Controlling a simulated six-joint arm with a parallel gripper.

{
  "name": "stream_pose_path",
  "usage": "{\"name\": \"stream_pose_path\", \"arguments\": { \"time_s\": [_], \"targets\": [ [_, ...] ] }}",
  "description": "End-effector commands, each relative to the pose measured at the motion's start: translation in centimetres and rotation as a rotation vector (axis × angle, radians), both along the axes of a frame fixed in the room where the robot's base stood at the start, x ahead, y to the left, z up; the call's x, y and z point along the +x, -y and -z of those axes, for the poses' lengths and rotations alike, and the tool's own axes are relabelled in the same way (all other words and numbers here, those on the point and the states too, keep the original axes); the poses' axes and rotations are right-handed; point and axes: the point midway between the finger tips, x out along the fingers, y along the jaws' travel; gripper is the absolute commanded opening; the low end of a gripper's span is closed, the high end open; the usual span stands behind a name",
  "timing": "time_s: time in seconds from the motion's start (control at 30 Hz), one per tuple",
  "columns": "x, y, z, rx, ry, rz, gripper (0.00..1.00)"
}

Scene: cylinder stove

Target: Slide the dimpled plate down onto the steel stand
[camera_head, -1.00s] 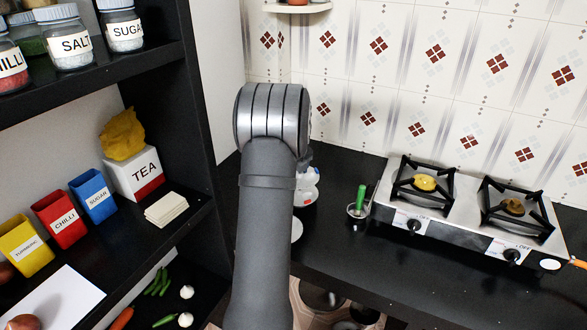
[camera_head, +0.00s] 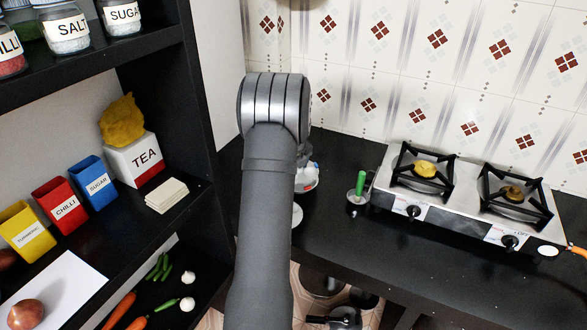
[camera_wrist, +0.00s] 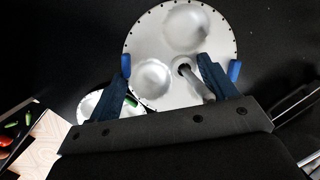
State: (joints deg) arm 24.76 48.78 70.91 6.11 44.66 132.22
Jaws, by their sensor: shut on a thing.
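In the wrist view the dimpled plate (camera_wrist: 212,38) is a round silver disc with rounded hollows and small dark holes around its rim. My gripper (camera_wrist: 180,68) has its blue-tipped fingers at opposite sides of the plate and is shut on it. A grey steel rod (camera_wrist: 203,88), apparently the stand's, shows at a hole in the plate and runs toward the camera; I cannot tell how far it passes through. In the head view my arm hides the gripper, the plate and most of the stand.
The steel stove (camera_head: 450,203) with two burners stands on the black counter at right. A small cup with a green-handled tool (camera_head: 359,192) is left of it. A black shelf with jars and coloured boxes (camera_head: 67,205) borders the left. The counter front (camera_head: 420,265) is clear.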

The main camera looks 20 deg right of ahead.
Motion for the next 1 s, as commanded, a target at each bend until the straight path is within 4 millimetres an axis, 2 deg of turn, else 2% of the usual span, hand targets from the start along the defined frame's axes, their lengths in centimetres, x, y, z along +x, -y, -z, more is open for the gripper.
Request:
{"name": "stream_pose_path", "arguments": {
  "time_s": [0.63,0.67,0.77,1.0],
  "targets": [
    [0.0,0.0,0.64,0.0,0.0,0.0,0.54],
    [0.0,-0.01,0.62,0.0,0.0,0.0,0.81],
    [0.0,0.0,0.64,0.0,0.0,0.0,1.0],
    [-0.04,-0.02,0.62,0.001,-0.001,0.0,1.0]
  ]
}}
